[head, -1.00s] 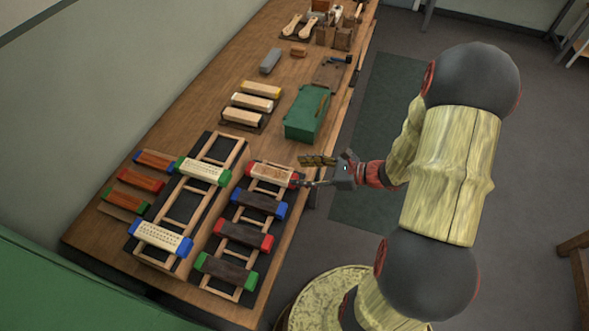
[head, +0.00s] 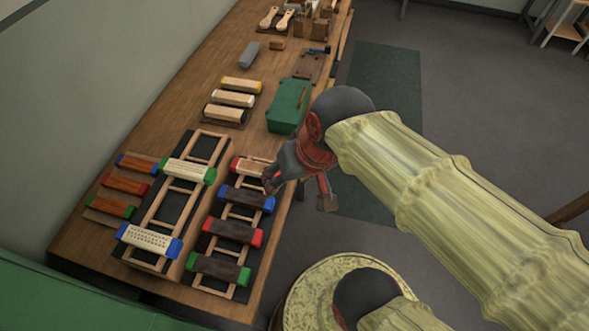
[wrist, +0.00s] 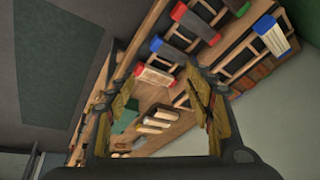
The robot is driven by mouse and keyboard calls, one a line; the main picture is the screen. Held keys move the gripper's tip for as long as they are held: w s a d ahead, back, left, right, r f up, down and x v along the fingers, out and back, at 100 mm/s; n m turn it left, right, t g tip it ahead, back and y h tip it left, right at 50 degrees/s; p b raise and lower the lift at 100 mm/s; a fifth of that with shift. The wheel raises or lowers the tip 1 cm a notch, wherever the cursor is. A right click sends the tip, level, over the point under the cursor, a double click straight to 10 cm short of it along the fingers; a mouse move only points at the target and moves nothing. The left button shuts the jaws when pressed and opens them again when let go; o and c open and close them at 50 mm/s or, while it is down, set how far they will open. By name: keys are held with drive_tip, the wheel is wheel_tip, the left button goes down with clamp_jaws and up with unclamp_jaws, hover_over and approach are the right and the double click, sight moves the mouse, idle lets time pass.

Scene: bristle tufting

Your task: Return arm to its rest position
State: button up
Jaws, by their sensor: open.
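My gripper (wrist: 160,88) is open in the wrist view, its two yellowish fingers wide apart with nothing between them. In the head view my gripper (head: 297,190) hangs beside the bench's right edge, near the red-ended pale brush block (head: 250,166), whose right end it partly hides. My arm's large pale yellow link stretches from there to the lower right.
The wooden bench (head: 150,115) holds racks with several brush blocks, including a pale green-ended one (head: 188,170). A green box (head: 289,106) stands farther back. Open floor (head: 465,120) and a dark green mat (head: 385,85) lie right of the bench.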

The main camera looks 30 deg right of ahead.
drive_tip(key=shift+s+d+r+n+t+h, duration=0.1)
drive_tip(key=shift+d+r+n+t+h, duration=0.15)
drive_tip(key=shift+r, duration=0.2)
drive_tip(key=shift+s+d+r+n+t+h, duration=0.1)
drive_tip(key=shift+r+n+t, duration=0.1)
drive_tip(key=shift+r+n, duration=0.25)
drive_tip(key=shift+s+d+r+n+t+h, duration=0.15)
drive_tip(key=shift+d+r+n+t, duration=0.1)
drive_tip(key=shift+r, duration=0.25)
